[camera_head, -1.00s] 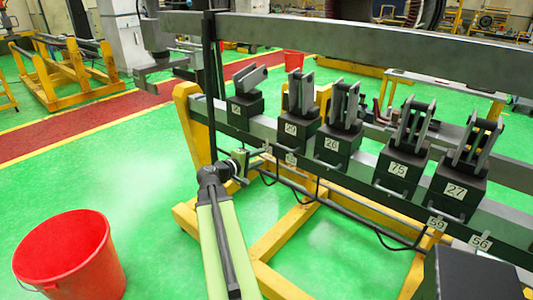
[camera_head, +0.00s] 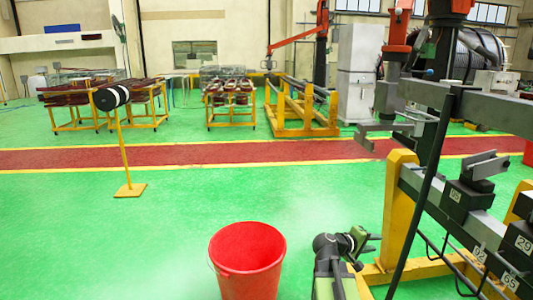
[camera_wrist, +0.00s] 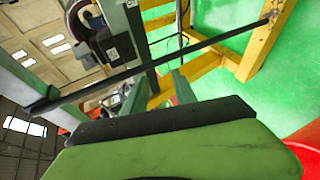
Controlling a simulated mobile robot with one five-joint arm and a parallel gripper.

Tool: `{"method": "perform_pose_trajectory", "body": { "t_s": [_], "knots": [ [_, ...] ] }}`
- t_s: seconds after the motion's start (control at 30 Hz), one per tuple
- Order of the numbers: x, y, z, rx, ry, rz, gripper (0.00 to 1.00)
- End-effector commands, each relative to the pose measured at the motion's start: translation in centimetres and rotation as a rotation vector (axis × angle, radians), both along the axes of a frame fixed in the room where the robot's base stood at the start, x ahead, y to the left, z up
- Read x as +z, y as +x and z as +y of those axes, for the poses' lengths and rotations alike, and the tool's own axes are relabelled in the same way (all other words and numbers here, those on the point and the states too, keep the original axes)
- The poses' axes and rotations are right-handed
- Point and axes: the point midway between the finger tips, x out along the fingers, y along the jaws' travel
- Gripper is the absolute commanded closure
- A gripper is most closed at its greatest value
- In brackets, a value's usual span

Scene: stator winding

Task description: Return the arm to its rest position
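My gripper (camera_head: 370,244) is at the lower right of the head view, at the end of my green and black arm. Its two grey prongs look apart, with nothing seen between them. It points right, towards the yellow foot of the stator stand (camera_head: 397,215). In the wrist view, my green wrist housing fills the foreground. I cannot tell whether the fingers touch the stand.
A red bucket (camera_head: 247,262) stands on the green floor just left of my arm. A thin black upright bar (camera_head: 425,190) and numbered black blocks (camera_head: 468,198) are on the right. A black-topped yellow post (camera_head: 122,150) stands left.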

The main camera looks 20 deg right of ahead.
Motion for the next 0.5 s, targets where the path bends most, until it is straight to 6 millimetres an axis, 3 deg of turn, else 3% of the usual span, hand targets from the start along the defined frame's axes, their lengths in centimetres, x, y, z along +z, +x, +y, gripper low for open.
{"method": "perform_pose_trajectory", "body": {
  "t_s": [0.03, 0.1, 0.23, 0.4, 0.5],
  "knots": [
    [-1.0, 2.2, 4.1, 0.044, 0.064, -0.019, 0.67],
    [-3.0, 4.3, 9.6, 0.084, 0.173, -0.04, 0.67],
    [-6.9, 6.3, 20.2, 0.134, 0.406, -0.049, 0.67],
    [-11.6, 5.1, 33.7, 0.133, 0.753, 0.003, 0.67],
    [-13.5, 2.8, 39.4, 0.082, 0.959, 0.056, 0.67]
  ]
}}
